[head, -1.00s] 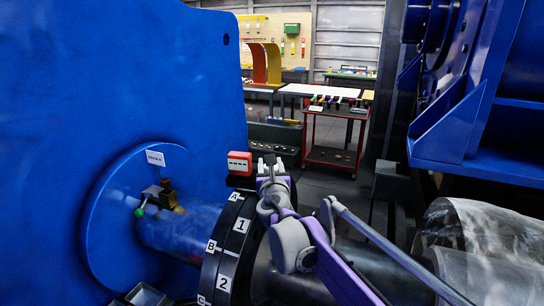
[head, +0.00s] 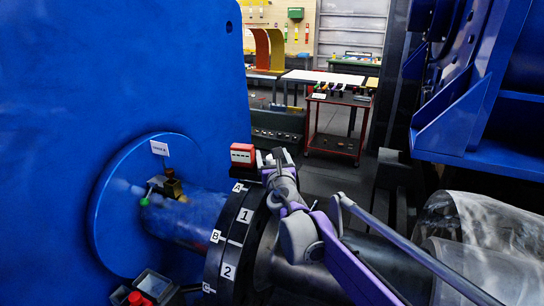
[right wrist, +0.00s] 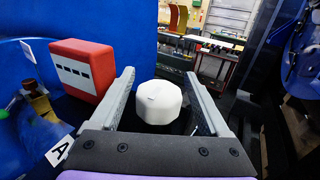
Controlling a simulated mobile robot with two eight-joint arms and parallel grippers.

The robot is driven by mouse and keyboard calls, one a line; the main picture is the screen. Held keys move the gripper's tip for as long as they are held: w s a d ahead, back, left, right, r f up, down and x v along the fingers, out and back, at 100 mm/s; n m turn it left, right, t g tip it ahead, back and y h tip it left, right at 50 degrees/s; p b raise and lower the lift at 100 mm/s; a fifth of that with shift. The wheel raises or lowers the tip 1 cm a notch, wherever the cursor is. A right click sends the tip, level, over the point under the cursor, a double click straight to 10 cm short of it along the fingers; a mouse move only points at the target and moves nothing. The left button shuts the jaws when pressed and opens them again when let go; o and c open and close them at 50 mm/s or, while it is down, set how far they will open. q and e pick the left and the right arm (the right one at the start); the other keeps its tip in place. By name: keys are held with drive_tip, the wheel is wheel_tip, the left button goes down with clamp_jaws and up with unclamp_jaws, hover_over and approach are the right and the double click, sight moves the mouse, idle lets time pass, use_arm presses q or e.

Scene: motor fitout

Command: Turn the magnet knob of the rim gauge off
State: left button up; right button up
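My right gripper (head: 278,157) is behind the black numbered coupling ring (head: 238,232) in the head view, close to a red box with a white face (head: 243,154). In the right wrist view a white faceted knob (right wrist: 159,101) with a small dark mark stands between the fingers of my right gripper (right wrist: 160,80). The fingers are apart, one on each side of the knob, with narrow gaps showing. The red box (right wrist: 84,68) is just left of the left finger. I cannot tell which part is the rim gauge's body. My left gripper is not in view.
A grey box with a red button (head: 138,299) is at bottom left. Blue machine walls flank both sides. A red cart (head: 334,128) stands beyond open floor.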

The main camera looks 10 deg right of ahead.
drive_tip(key=shift+s, duration=0.15)
drive_tip(key=s, duration=1)
drive_tip(key=shift+s+a+b, duration=0.2)
drive_tip(key=shift+s+b, duration=0.1)
drive_tip(key=shift+b, duration=0.15)
